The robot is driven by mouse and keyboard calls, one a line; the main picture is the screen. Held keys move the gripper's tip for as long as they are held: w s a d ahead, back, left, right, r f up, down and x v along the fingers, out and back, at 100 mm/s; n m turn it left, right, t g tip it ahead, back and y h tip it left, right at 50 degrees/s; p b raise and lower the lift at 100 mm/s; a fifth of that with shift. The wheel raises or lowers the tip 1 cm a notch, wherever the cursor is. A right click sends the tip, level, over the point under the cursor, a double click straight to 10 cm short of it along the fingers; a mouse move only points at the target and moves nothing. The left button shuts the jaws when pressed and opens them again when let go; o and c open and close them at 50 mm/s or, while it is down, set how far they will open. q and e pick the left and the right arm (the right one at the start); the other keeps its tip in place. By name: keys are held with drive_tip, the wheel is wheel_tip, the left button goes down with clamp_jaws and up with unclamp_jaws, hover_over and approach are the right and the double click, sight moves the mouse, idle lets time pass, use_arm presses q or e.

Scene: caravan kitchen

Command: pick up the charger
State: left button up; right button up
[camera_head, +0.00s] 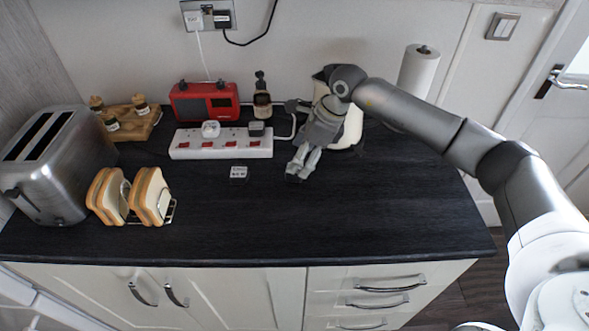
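A small grey-and-white block (239,172), which looks like the charger, lies on the dark worktop in front of the power strip. A white plug (210,129) and a dark plug (256,128) sit on the white power strip (190,147); I cannot rule out that one of these is the charger. My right gripper (298,174) points down over the worktop, to the right of the small block and apart from it. Nothing shows between its fingers, and their gap is unclear. My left gripper is not in view.
A toaster (60,160), a bread rack (150,197) and a wooden jar stand (130,122) are at left. A paper roll (416,80) is at right. The front worktop is clear.

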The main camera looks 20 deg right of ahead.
sight(289, 177)
drive_tip(key=p+x, duration=0.1)
drive_tip(key=x, duration=0.1)
drive_tip(key=p+x, duration=0.1)
drive_tip(key=x, duration=0.1)
drive_tip(key=shift+s+f, duration=0.2)
drive_tip(key=shift+f, duration=0.05)
drive_tip(key=shift+a+f, duration=0.15)
drive_tip(key=shift+f, duration=0.15)
drive_tip(key=shift+w+f, duration=0.1)
drive_tip(key=shift+f, duration=0.05)
drive_tip(key=shift+c, duration=1.3)
drive_tip(key=c, duration=0.8)
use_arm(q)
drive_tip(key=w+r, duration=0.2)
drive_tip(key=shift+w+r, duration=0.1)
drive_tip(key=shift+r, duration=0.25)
use_arm(e)
drive_tip(key=shift+c, duration=0.2)
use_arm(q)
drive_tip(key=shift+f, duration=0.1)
